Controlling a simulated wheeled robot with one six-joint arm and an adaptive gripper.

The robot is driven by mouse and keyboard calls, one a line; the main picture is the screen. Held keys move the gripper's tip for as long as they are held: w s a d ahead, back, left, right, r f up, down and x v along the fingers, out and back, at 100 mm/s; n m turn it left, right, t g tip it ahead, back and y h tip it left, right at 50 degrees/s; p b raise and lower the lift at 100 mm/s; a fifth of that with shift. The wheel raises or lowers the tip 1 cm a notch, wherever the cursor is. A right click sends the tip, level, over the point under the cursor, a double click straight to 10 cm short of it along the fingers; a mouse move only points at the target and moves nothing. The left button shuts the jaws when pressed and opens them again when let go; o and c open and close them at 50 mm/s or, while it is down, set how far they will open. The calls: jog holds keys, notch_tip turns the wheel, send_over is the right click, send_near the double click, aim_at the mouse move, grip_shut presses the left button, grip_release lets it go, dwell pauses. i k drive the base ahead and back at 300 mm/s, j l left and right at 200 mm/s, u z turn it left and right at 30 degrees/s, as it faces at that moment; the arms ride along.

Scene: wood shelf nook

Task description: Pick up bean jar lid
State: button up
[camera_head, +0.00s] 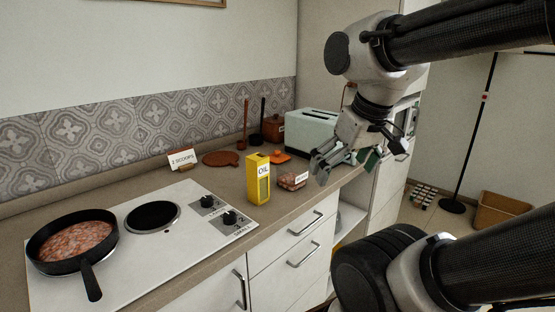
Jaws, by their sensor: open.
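A small orange lid-like piece (281,156) with a raised knob lies on the counter behind a short clear jar (291,181). The jar holds reddish-brown contents and has a white label too small to read for sure; it looks like the bean jar. My gripper (334,163) is open and empty, pointing down at the counter's right end, to the right of the lid and jar and apart from both. It hides part of the counter's end and the toaster's lower right.
A yellow oil box (258,180) stands just left of the jar. A pale toaster (310,124) and brown pot (273,128) stand behind. The stove (190,233) with a filled pan (72,241) is left. A round brown board (220,158) lies near the wall.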

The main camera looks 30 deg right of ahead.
aim_at(276, 157)
jog(key=i+l, duration=0.15)
jog(key=l, duration=0.2)
jog(key=i+l, duration=0.15)
jog(key=l, duration=0.25)
jog(key=i+l, duration=0.2)
jog(key=l, duration=0.15)
jog(key=i+l, duration=0.15)
jog(key=l, duration=0.2)
jog(key=u, duration=0.05)
